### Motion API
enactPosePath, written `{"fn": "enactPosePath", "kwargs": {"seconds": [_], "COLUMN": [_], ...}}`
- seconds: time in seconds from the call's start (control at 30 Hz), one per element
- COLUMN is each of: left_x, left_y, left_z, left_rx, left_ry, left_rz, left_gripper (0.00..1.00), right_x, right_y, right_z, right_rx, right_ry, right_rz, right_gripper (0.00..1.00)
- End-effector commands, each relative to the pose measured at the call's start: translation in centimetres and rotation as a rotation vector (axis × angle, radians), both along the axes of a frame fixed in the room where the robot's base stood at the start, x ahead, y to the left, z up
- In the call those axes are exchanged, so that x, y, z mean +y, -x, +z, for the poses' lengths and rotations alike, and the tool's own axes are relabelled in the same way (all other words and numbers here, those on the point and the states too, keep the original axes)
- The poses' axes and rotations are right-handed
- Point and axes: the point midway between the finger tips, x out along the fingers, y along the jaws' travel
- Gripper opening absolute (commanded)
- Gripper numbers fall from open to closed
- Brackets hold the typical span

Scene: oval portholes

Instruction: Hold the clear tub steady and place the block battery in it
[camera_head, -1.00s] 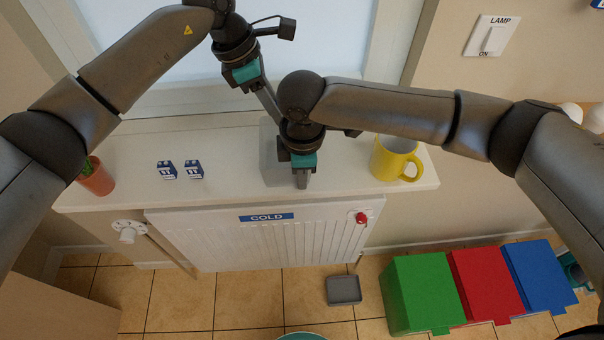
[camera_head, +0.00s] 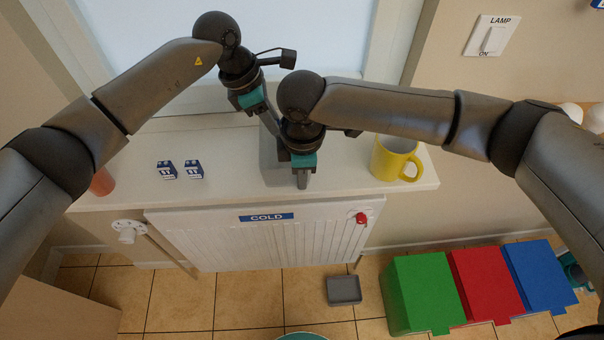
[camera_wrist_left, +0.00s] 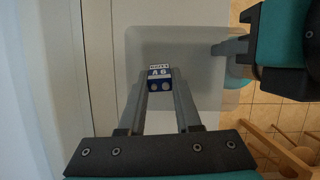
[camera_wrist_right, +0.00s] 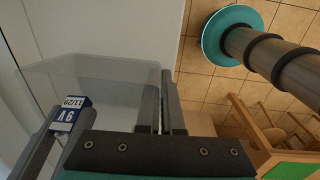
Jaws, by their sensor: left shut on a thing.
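The clear tub (camera_head: 269,165) stands on the white sill, partly hidden behind my arms; its see-through walls also show in the left wrist view (camera_wrist_left: 205,90) and the right wrist view (camera_wrist_right: 110,75). My right gripper (camera_head: 303,182) is shut on the tub's right-hand wall. My left gripper (camera_wrist_left: 160,76) is shut on the blue-and-white block battery (camera_wrist_left: 160,80), which also shows in the right wrist view (camera_wrist_right: 66,122). The battery is over the tub's area; I cannot tell how far it is above the floor. In the head view my right arm hides the left fingertips.
Two small blue-and-white blocks (camera_head: 180,170) stand left on the sill (camera_head: 230,190). An orange pot (camera_head: 102,182) is at the far left, partly behind my left arm. A yellow mug (camera_head: 394,160) stands right of the tub. The radiator (camera_head: 265,240) is below; green, red and blue bins are on the floor.

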Motion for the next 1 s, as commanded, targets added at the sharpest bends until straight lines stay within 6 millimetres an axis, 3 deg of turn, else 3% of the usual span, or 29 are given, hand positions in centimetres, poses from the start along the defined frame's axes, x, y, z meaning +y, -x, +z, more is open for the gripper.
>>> {"fn": "enactPosePath", "kwargs": {"seconds": [0.03,0.33,0.67,1.0], "left_x": [0.0,0.0,0.2,2.4], "left_y": [0.0,0.0,-0.1,0.1], "left_z": [0.0,0.1,0.6,6.7], "left_rx": [0.000,0.000,-0.003,-0.006], "left_ry": [0.001,0.001,0.001,0.000], "left_rz": [0.000,-0.001,0.000,0.000], "left_gripper": [0.33,0.67,0.67,0.67], "right_x": [0.0,0.0,0.0,0.0], "right_y": [0.0,0.0,0.0,0.0], "right_z": [0.0,0.0,0.0,0.0], "right_rx": [0.000,-0.001,0.000,0.001], "right_ry": [0.000,0.000,0.000,0.000], "right_rz": [0.000,0.000,0.001,0.000], "right_gripper": [0.00,0.00,0.00,0.00]}}
